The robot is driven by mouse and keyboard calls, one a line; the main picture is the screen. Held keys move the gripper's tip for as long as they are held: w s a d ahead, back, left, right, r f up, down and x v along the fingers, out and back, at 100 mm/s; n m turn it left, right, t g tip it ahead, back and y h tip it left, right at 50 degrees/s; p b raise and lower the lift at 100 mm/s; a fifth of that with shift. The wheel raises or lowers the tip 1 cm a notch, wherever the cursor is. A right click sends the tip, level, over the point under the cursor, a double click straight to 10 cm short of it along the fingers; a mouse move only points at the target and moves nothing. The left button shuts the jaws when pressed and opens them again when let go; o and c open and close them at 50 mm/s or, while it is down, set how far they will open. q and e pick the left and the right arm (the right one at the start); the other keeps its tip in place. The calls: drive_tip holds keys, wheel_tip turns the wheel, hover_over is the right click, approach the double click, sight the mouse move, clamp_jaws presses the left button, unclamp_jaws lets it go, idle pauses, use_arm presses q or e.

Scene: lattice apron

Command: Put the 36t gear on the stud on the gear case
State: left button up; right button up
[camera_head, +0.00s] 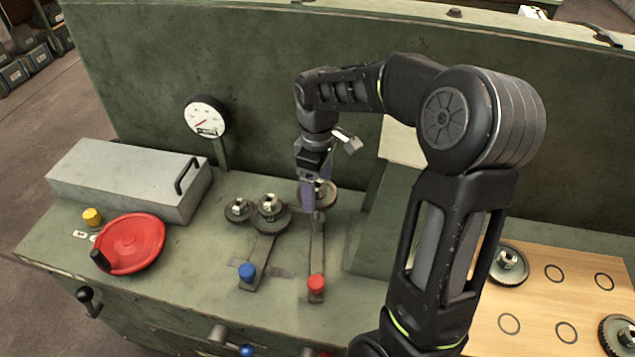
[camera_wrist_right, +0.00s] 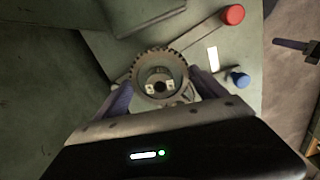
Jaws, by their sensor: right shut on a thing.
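My right gripper (camera_head: 316,207) points down over the gear case and is shut on a toothed metal gear (camera_head: 328,190), which I take to be the 36t gear. In the right wrist view the held gear (camera_wrist_right: 160,76) lies between the purple fingers (camera_wrist_right: 160,88), with its dark centre hole facing the camera. It is over the far end of the bar with the red knob (camera_head: 316,283). The stud is hidden by gear and fingers, so I cannot tell whether the gear is around it. Two other gears (camera_head: 237,209) (camera_head: 272,221) sit just left. My left gripper is out of view.
A bar with a blue knob (camera_head: 247,270) is left of the red one. A red handwheel (camera_head: 130,244), grey box (camera_head: 125,170) and gauge (camera_head: 205,117) stand further left. A wooden board (camera_head: 535,315) with ring marks bears gears (camera_head: 509,265) (camera_head: 618,335) at right.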

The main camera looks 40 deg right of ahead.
drive_tip(key=shift+f+b, duration=1.6)
drive_tip(key=shift+f, duration=0.45)
drive_tip(key=shift+f+b, duration=0.7)
drive_tip(key=shift+f, duration=0.45)
idle(1.5)
drive_tip(key=shift+f, duration=0.35)
drive_tip(key=o, duration=1.8)
drive_tip(key=shift+o, duration=1.1)
drive_tip(key=shift+f, duration=0.1)
